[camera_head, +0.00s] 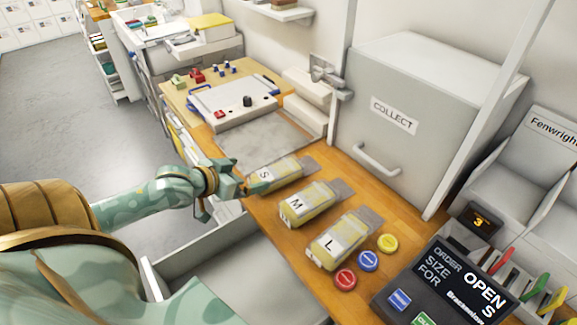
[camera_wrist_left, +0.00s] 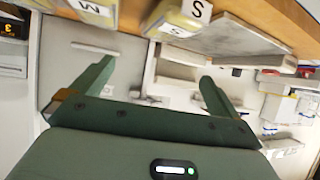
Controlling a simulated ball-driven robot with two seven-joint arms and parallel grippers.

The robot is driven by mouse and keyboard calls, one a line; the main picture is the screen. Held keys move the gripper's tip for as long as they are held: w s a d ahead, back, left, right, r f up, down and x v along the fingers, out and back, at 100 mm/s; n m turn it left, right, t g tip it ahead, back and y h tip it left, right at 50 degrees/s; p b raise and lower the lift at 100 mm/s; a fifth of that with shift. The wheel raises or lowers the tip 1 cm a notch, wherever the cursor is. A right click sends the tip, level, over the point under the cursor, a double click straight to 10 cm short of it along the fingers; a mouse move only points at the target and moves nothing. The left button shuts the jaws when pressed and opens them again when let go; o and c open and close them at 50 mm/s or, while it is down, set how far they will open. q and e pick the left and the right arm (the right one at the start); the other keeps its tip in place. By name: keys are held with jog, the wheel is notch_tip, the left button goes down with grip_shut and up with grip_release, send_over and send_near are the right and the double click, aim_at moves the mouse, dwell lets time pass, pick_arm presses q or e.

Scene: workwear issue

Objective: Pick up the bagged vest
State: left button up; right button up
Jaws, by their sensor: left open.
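Three bagged vests in clear bags with yellow showing lie in a row on the wooden counter (camera_head: 268,215): the S bag (camera_head: 279,175), the M bag (camera_head: 313,205) and the L bag (camera_head: 340,240). A dark order sign (camera_head: 455,283) reads OPEN and S. My left gripper (camera_head: 245,186) is open and empty, just left of the S bag by the counter edge; I cannot tell whether it touches. In the left wrist view the S bag (camera_wrist_left: 178,20) is at the top, beyond the open fingers (camera_wrist_left: 152,82), with part of the M bag (camera_wrist_left: 95,8) beside it. My right gripper is not in view.
A grey COLLECT locker (camera_head: 420,110) stands behind the bags. Red (camera_head: 345,279), blue (camera_head: 368,261) and yellow (camera_head: 387,243) discs lie near the L bag. An open drawer (camera_head: 235,270) is below the counter. A white board (camera_head: 232,103) lies farther back.

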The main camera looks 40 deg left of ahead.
pick_arm(q)
jog(key=b, duration=0.2)
send_near(284, 166)
jog(key=x, duration=0.1)
jog(key=b+x, duration=0.1)
jog(key=shift+w+d+b, duration=0.25)
jog(key=shift+w+b, duration=0.05)
jog(key=shift+w, duration=0.05)
jog(key=shift+w+f, duration=0.15)
jog(key=shift+w, duration=0.25)
jog(key=b+x, duration=0.2)
jog(key=x, duration=0.3)
jog(key=shift+a+f+b, duration=0.2)
jog(key=shift+a+b, duration=0.05)
jog(key=shift+b, duration=0.05)
jog(key=shift+s+r, duration=0.1)
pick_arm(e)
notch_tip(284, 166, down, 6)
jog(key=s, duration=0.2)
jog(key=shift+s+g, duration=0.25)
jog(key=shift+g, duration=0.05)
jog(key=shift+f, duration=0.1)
pick_arm(q)
jog(key=c, duration=1.1)
